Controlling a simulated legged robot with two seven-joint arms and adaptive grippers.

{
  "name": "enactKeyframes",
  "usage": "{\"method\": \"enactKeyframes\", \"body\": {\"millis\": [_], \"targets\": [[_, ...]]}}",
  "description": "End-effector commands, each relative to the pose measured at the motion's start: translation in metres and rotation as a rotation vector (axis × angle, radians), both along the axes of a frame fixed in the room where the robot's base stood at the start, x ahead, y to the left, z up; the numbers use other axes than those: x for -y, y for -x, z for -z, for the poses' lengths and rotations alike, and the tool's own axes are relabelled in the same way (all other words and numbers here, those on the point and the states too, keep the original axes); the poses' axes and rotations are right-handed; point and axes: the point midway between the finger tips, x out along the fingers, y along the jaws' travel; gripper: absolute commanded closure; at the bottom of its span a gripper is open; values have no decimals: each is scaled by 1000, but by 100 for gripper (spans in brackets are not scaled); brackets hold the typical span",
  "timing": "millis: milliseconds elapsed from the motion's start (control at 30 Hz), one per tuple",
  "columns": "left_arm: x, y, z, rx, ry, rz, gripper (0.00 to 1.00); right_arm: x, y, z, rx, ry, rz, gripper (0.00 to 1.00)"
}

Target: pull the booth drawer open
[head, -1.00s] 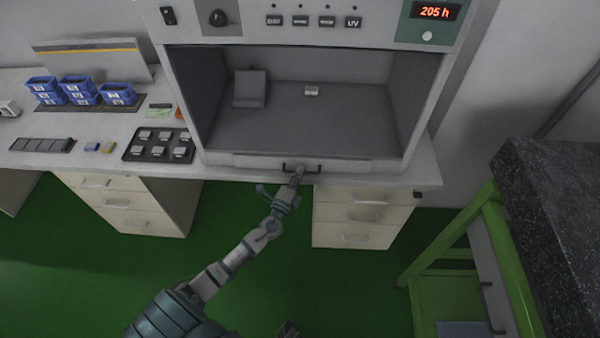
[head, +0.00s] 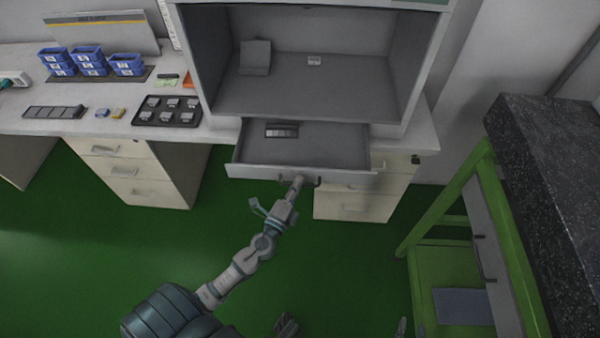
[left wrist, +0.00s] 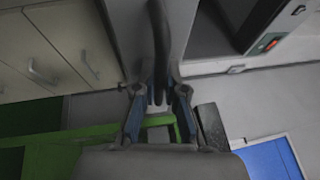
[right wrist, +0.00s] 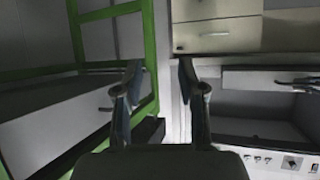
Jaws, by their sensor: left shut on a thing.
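The booth drawer (head: 254,171) stands pulled out below the booth (head: 300,100), with its grey inside in view. A small dark, light-marked item (head: 281,131) lies at its back left. My left gripper (head: 299,180) is shut on the drawer's dark handle (head: 315,182). In the left wrist view, the handle (left wrist: 158,45) runs between the two fingers (left wrist: 158,88). My right gripper (right wrist: 160,72) is open with nothing between its fingers in the right wrist view. In the head view only a small part of my right arm shows at the bottom edge.
Blue bins (head: 90,62) and a black tray of small parts (head: 167,110) stand on the bench left of the booth. Drawer cabinets (head: 140,175) stand below. A green-framed table with a dark speckled top (head: 550,190) is at right. Green floor in front is clear.

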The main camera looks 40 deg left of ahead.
Motion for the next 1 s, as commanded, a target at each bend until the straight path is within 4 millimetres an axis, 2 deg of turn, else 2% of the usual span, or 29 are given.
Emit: {"method": "enactKeyframes", "body": {"millis": [33,300,733,767,800,1000], "targets": [[0,9,8,-13,4,-12,100,0,-1,0,14,-5,0,60],[13,27,7,-13,0,-15,100,-1,-8,-8,76,-22,-2,60],[14,29,6,-11,0,-12,100,-2,-9,-9,85,-26,-2,60],[15,29,6,-11,0,-12,83,-2,-9,-9,85,-26,-1,60],[15,29,6,-11,0,-12,78,-2,-9,-9,85,-26,-1,60],[16,29,3,-8,-1,-10,78,-2,-9,-9,85,-25,-2,60]]}}
